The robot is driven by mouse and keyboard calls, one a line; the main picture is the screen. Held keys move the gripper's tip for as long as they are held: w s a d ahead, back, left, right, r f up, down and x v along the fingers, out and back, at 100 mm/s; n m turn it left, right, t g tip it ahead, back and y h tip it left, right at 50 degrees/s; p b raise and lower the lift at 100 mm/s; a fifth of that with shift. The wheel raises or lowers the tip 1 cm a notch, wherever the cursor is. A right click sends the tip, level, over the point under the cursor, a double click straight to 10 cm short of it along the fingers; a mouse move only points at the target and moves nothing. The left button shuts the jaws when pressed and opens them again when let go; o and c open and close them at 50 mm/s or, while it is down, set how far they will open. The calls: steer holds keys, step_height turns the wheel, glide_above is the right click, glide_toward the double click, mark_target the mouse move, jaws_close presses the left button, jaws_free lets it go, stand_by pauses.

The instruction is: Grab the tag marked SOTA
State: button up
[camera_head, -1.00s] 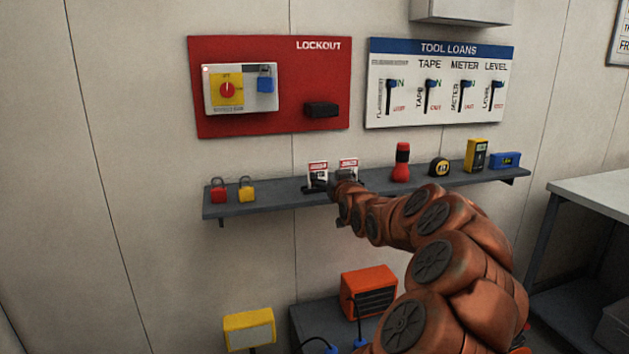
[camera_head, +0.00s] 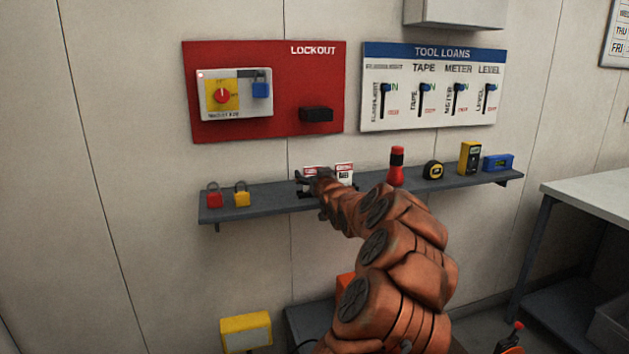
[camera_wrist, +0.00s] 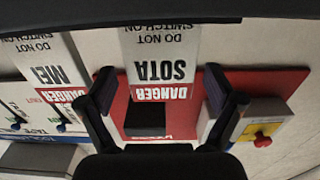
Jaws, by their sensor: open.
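The SOTA tag (camera_wrist: 155,68) is white with a red DANGER band. It appears upside down in the wrist view, between the two spread fingers of my gripper (camera_wrist: 158,92). The fingers are open, with a visible space on each side of the tag. In the head view, the top of this left-hand tag (camera_head: 311,168) shows above the wall shelf (camera_head: 270,197), while my gripper (camera_head: 310,180) and arm hide most of the rest. I cannot tell the depth between fingers and tag.
A second tag, reading MEI (camera_wrist: 55,75), stands close beside it, on the right in the head view (camera_head: 344,172). Red (camera_head: 214,197) and yellow (camera_head: 241,195) padlocks sit left on the shelf; a red flashlight (camera_head: 396,168) stands right. The lockout board (camera_head: 350,70) is above.

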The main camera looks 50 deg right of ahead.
steer(key=shift+c, duration=0.4)
steer(key=c, duration=1.1)
